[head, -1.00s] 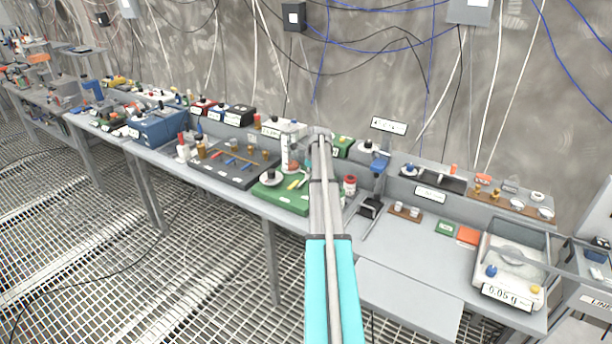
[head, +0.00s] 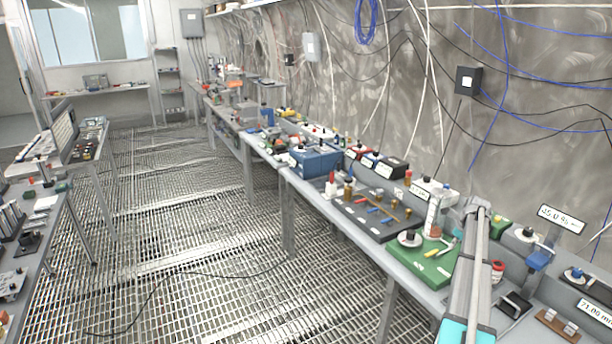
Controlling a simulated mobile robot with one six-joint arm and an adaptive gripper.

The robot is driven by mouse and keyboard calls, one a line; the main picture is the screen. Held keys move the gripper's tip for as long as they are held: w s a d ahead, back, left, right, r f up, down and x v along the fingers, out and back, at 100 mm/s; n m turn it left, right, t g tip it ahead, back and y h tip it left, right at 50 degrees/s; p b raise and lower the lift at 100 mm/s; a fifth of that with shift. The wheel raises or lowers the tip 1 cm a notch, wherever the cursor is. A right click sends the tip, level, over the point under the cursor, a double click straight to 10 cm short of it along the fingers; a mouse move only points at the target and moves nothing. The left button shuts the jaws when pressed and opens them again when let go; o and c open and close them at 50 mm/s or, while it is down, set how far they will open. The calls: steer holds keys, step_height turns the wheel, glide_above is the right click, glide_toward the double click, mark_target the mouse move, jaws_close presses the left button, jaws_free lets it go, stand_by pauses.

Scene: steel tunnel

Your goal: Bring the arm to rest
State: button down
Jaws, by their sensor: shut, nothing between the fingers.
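My arm (head: 472,275) rises from the bottom edge at the right of the head view, a grey link with a teal section below. Its upper end stands in front of the right part of the long bench (head: 355,238). My gripper's fingers cannot be made out in this view. The arm hides part of the bench and what stands behind it.
A green board (head: 418,262), a dark tray (head: 368,215) and a blue box (head: 315,161) stand on the bench along the wall. A second bench (head: 60,240) stands at the left. The grated floor (head: 190,240) between them is open, with a black cable across it.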

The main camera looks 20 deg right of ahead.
steer(key=w+a+n+g, duration=0.2)
steer(key=a+n, duration=1.3)
steer(key=a, duration=2)
steer(key=s+a+n, duration=0.5)
steer(key=a+n, duration=0.1)
steer(key=a, duration=0.3)
steer(key=s+a+n, duration=0.4)
steer(key=a+n, duration=0.2)
steer(key=a, duration=0.4)
steer(key=s+a+n, duration=0.5)
steer(key=a+n, duration=0.1)
steer(key=a, duration=0.3)
steer(key=shift+s+a+f+g+h, duration=0.2)
steer(key=shift+s+f+g+h, duration=0.1)
steer(key=shift+s+g+h, duration=0.1)
